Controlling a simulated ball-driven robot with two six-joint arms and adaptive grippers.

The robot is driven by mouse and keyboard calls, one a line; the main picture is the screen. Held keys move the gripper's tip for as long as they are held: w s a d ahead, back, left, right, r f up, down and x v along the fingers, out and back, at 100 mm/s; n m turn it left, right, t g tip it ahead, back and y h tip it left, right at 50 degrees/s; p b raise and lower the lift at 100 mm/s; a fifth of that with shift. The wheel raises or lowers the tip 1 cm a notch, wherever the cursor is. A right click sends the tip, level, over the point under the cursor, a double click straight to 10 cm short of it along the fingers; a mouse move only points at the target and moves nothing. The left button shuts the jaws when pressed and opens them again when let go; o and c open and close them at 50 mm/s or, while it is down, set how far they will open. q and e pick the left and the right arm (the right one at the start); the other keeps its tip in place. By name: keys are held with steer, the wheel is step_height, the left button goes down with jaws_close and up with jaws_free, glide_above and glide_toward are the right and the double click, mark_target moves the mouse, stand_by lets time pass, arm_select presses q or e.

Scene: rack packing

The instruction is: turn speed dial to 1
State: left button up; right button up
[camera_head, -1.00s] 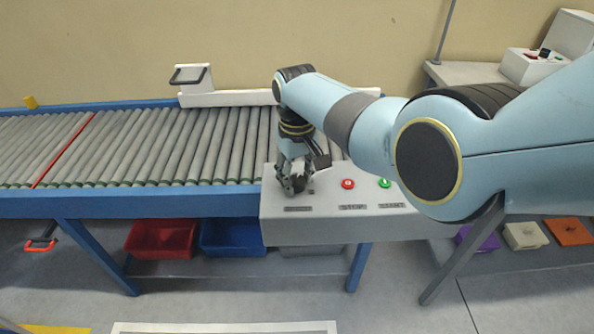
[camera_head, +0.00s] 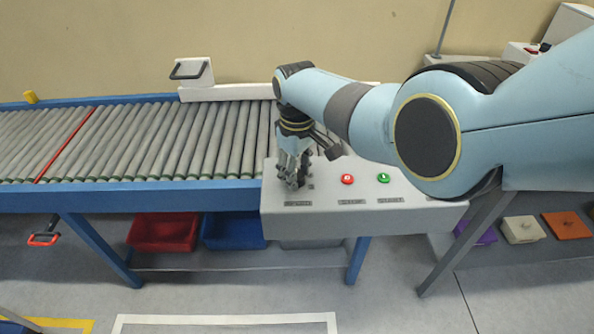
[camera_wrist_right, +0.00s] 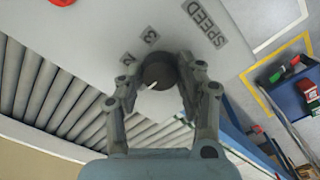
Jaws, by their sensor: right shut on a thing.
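The speed dial (camera_wrist_right: 158,72) is a dark round knob with a white pointer line on the grey control box (camera_head: 415,215). In the right wrist view, my right gripper (camera_wrist_right: 158,80) is shut on the dial, one finger on each side. The pointer aims down and left in that picture, toward the left finger. The marks 2 (camera_wrist_right: 127,58) and 3 (camera_wrist_right: 150,36) show beside the dial; no mark 1 is visible. The SPEED label (camera_wrist_right: 207,24) is at upper right. In the head view, the right gripper (camera_head: 292,182) hides the dial. My left gripper is out of view.
A red button (camera_head: 347,179) and a green button (camera_head: 384,178) sit to the right on the box. The roller conveyor (camera_head: 150,145) runs left behind it. A red bin (camera_head: 163,232) and a blue bin (camera_head: 233,231) are below.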

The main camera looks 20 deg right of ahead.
steer(key=o, duration=1.2)
steer(key=shift+c, duration=0.2)
steer(key=shift+r, duration=0.1)
step_height(320, 180, up, 12)
